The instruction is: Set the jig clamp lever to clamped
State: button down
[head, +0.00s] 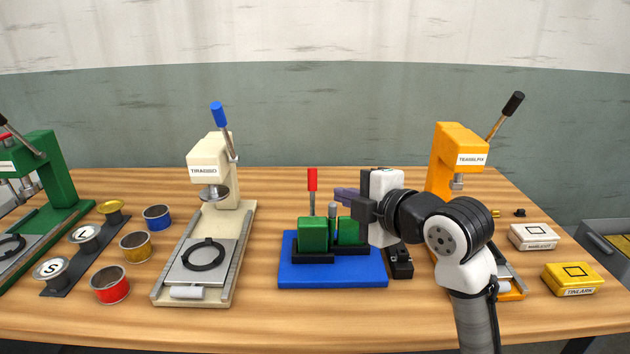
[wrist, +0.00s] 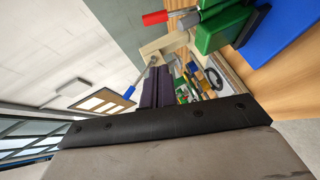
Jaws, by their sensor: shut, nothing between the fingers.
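The jig has a blue base plate (head: 335,276) with two green blocks (head: 313,234) on it. Its clamp lever (head: 312,180) has a red grip and stands upright behind the left green block. In the wrist view the lever (wrist: 155,18) shows at the top edge, with a green block (wrist: 215,30) and the blue plate (wrist: 275,35) at upper right. My gripper (head: 342,194) is shut and empty, fingers pointing left, above the jig and right of the lever; a gap shows between them. Its dark purple fingers (wrist: 158,88) show in the wrist view. My wrist hides part of the jig's right side.
A cream press (head: 213,165) stands left of the jig, and an orange press (head: 450,150) stands behind my arm at right. Several tins and a green press (head: 45,175) are farther left. Two boxes (head: 572,279) lie at right. Bare wood lies in front of the jig.

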aim_at(312, 196)
jog(key=p+x, duration=0.2)
jog(key=x, duration=0.7)
jog(key=shift+w+a+r+p, duration=0.15)
jog(key=shift+p, duration=0.15)
jog(key=shift+w+d+f+p, duration=0.1)
jog(key=shift+w+f+p, duration=0.15)
jog(key=shift+w, duration=0.45)
jog(key=shift+w+d+f+p, duration=0.1)
jog(key=shift+w+f+p, duration=0.15)
jog(key=shift+w, duration=0.5)
jog(key=shift+w+d+f+p, duration=0.15)
jog(key=shift+w+f, duration=0.15)
jog(key=shift+w, duration=0.4)
jog(key=shift+a, duration=0.1)
